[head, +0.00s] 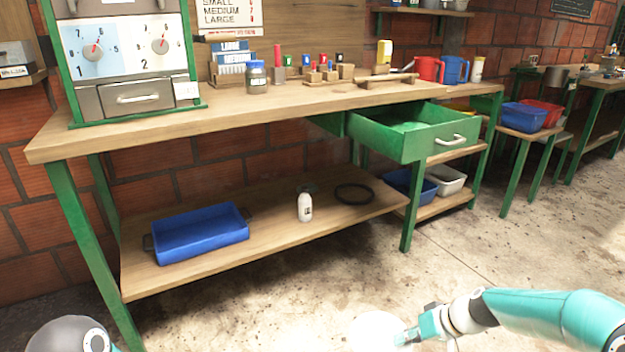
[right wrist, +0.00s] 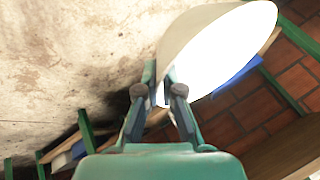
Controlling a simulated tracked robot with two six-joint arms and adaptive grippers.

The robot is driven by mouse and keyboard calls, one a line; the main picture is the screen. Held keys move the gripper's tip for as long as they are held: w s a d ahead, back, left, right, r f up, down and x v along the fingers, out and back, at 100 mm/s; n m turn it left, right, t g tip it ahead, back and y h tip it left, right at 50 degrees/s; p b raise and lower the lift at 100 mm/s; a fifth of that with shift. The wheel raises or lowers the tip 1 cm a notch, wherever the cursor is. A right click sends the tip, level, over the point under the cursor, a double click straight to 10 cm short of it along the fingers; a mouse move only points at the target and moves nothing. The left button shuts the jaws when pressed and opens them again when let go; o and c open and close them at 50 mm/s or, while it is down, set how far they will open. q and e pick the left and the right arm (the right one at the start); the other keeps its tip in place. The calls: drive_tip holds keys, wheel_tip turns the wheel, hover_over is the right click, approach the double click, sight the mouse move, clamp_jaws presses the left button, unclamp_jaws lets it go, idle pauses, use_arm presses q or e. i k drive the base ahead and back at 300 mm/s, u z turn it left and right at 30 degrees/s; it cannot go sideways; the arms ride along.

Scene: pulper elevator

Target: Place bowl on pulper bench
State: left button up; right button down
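A white bowl (head: 376,331) shows at the bottom edge of the head view, partly cut off. My right gripper (head: 406,338) is at its right side. In the right wrist view the two fingers (right wrist: 161,92) pinch the rim of the bowl (right wrist: 222,50), which is tilted in that picture. The bowl is held over the floor, in front of and apart from the bench. The wooden bench (head: 300,103) has a green frame and a lower shelf; no label calls it the pulper bench. My left gripper is not in view; only part of my left arm shows at bottom left.
A machine with two dials (head: 130,50) stands on the bench's left end. Jars, small blocks and red and blue jugs (head: 455,70) line the back. A green drawer (head: 415,130) juts out at the right. The front left-middle of the top is clear.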

sight(283, 96)
drive_tip(key=z, duration=0.2)
drive_tip(key=i, duration=1)
drive_tip(key=u, duration=0.05)
